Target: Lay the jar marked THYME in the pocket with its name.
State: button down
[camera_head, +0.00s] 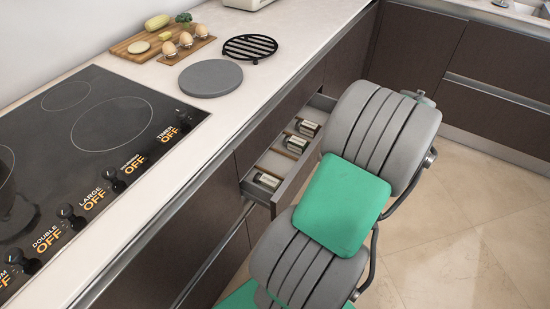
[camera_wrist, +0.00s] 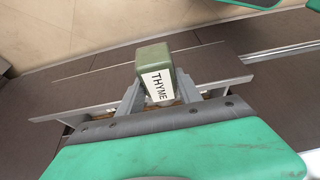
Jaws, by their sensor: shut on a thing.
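The THYME jar (camera_wrist: 155,70) has a green lid or body and a white label reading THYME, seen in the wrist view. My gripper (camera_wrist: 158,100) is shut on this jar, with a finger on each side of it. The open drawer (camera_head: 250,191) in the head view has divided pockets, with several jars lying in it. Their labels are too small to read there, and so are any pocket names. In the head view my arm hides my gripper, the THYME jar and the right part of the drawer.
A black cooktop (camera_head: 90,130) lies at left. Tiled floor (camera_head: 470,220) at right is clear.

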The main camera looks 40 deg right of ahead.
jog(key=w+a, duration=0.3)
jog(key=w, duration=0.5)
jog(key=w+a, duration=0.3)
jog(key=w, duration=0.4)
jog(key=f, duration=0.2)
jog(key=f+b, duration=0.1)
jog(key=f, duration=0.2)
jog(key=f+b, duration=0.1)
jog(key=f, duration=0.1)
jog(key=shift+w+d+f, duration=0.2)
jog(key=shift+w+f, duration=0.05)
jog(key=shift+w, duration=0.15)
jog(key=shift+s+b+x, duration=0.2)
jog(key=shift+b+x, duration=0.05)
jog(key=shift+x, duration=0.85)
jog(key=shift+s+b+x, duration=0.25)
jog(key=shift+x, duration=0.8)
jog(key=c, duration=0.8)
grip_release()
jog(key=shift+d+f, duration=0.15)
jog(key=shift+d, duration=0.05)
jog(key=shift+r, duration=0.25)
jog(key=p+v, duration=0.2)
jog(key=v, duration=0.9)
jog(key=shift+s+r, duration=0.2)
jog(key=shift+r, duration=0.15)
